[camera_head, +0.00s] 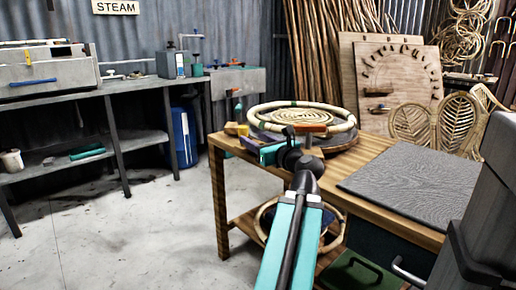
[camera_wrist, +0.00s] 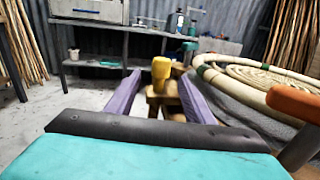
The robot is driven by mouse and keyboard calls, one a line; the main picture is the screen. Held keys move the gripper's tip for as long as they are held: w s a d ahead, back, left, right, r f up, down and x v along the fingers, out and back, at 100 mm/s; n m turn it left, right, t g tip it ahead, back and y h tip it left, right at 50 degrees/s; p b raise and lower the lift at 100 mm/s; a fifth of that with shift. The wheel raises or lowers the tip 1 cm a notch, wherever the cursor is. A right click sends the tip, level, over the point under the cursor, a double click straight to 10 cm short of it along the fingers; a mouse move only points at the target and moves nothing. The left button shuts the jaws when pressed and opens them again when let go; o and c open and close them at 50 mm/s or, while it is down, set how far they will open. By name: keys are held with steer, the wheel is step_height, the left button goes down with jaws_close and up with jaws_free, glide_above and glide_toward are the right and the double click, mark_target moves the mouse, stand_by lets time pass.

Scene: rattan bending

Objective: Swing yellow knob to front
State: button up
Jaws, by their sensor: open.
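The yellow knob (camera_wrist: 161,70) stands upright on a brown wooden piece (camera_wrist: 168,103) in the wrist view. In the head view it shows small at the far left corner of the wooden bench (camera_head: 243,130). My gripper (camera_wrist: 159,79) is open, with its two purple fingers pointing forward, one on each side of the knob in the picture. Whether either finger touches the knob cannot be told. In the head view my gripper (camera_head: 247,146) is at the bench's left edge, partly hidden by my own arm.
A round rattan frame (camera_head: 302,118) lies on the bench right of my gripper. An orange handle (camera_wrist: 295,102) is close on the right in the wrist view. A grey mat (camera_head: 410,183) covers the bench's near right. Open floor (camera_head: 125,225) lies to the left.

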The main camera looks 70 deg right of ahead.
steer(key=shift+s+a+b, duration=0.4)
steer(key=shift+s+b, duration=0.15)
steer(key=shift+s, duration=0.05)
steer(key=shift+s, duration=0.1)
